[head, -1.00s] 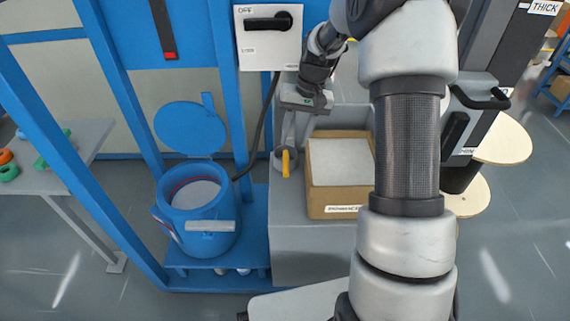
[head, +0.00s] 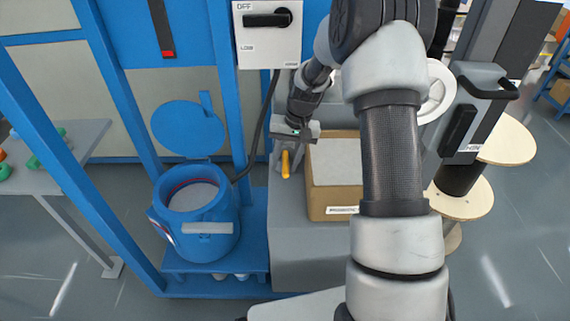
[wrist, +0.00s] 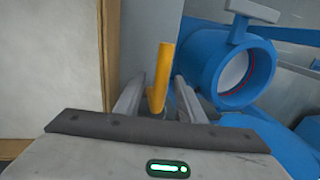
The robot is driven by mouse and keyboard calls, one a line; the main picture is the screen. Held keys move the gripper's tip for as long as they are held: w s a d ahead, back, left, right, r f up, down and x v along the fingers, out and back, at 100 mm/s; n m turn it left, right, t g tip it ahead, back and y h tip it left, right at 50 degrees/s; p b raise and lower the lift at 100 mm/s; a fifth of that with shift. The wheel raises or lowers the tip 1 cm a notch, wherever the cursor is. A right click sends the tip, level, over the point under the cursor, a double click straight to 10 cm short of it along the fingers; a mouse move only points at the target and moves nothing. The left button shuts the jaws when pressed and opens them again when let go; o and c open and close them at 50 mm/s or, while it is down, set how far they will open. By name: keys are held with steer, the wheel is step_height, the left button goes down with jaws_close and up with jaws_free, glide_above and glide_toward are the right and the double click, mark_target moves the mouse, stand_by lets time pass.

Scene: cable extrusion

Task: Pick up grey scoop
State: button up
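The scoop shows mainly as an orange-yellow handle (head: 286,164) standing up on the grey stand, left of the cardboard box. Its grey part is mostly hidden in the head view. In the wrist view the handle (wrist: 161,72) rises nearly upright, slightly tilted, between my two fingers. My gripper (head: 285,148) is directly over the scoop, pointing down. In the wrist view my gripper (wrist: 159,88) is open, with a finger on each side of the handle and a visible gap to each. I cannot tell whether the fingertips reach below the handle's top.
The cardboard box (head: 333,207) with pale contents stands close to the right of my gripper. A blue barrel (head: 205,246) with its lid raised stands to the left, by a blue frame post (head: 228,100). A switch box (head: 267,48) hangs above, its black cable running down near my wrist.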

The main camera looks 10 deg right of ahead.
jaws_close()
steer(key=shift+r, duration=0.2)
